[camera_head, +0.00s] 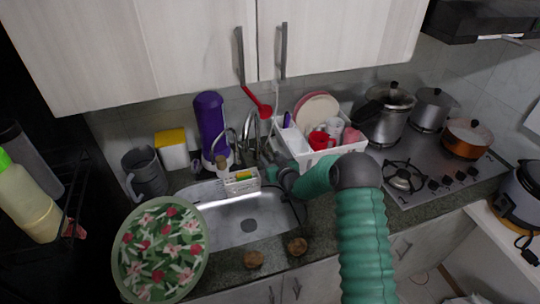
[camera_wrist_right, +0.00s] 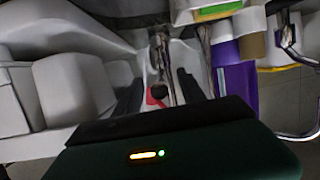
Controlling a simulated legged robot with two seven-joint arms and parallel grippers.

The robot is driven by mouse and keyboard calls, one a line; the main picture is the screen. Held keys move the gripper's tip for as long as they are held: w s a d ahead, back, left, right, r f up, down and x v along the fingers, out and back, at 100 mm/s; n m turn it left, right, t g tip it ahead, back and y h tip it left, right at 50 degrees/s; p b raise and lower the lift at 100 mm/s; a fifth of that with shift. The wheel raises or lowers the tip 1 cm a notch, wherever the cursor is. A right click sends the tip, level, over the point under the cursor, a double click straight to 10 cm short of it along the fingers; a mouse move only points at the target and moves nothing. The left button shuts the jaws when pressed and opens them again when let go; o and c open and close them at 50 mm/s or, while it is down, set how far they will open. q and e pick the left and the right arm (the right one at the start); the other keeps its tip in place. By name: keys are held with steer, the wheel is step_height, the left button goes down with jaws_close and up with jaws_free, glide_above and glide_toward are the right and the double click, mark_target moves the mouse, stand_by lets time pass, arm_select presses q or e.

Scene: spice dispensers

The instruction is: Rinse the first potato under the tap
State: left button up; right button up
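Two brown potatoes, one on the left (camera_head: 253,259) and one on the right (camera_head: 297,246), lie on the counter strip in front of the steel sink (camera_head: 268,207). My right gripper (camera_head: 270,163) is behind the sink, at the metal tap (camera_head: 250,137), far from both potatoes. In the right wrist view its dark fingers (camera_wrist_right: 160,92) are apart, with a slim metal part of the tap (camera_wrist_right: 162,62) showing between them. I cannot tell whether they touch it. No water stream is visible. My left gripper is not in view.
A floral round tray (camera_head: 160,250) covers the counter left of the sink. A sponge caddy (camera_head: 241,181) sits on the sink's back edge. A purple bottle (camera_head: 211,128) stands behind. A white dish rack (camera_head: 297,145) and the stove (camera_head: 430,165) are at right.

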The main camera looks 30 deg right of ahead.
steer(key=shift+d, duration=0.1)
steer(key=c, duration=0.8)
steer(key=shift+w+r, duration=0.2)
steer(key=shift+r, duration=0.5)
steer(key=o, duration=1)
steer(key=shift+s, duration=0.1)
steer(key=shift+o, duration=0.2)
steer(key=p+v, duration=0.3)
steer(key=v, duration=0.4)
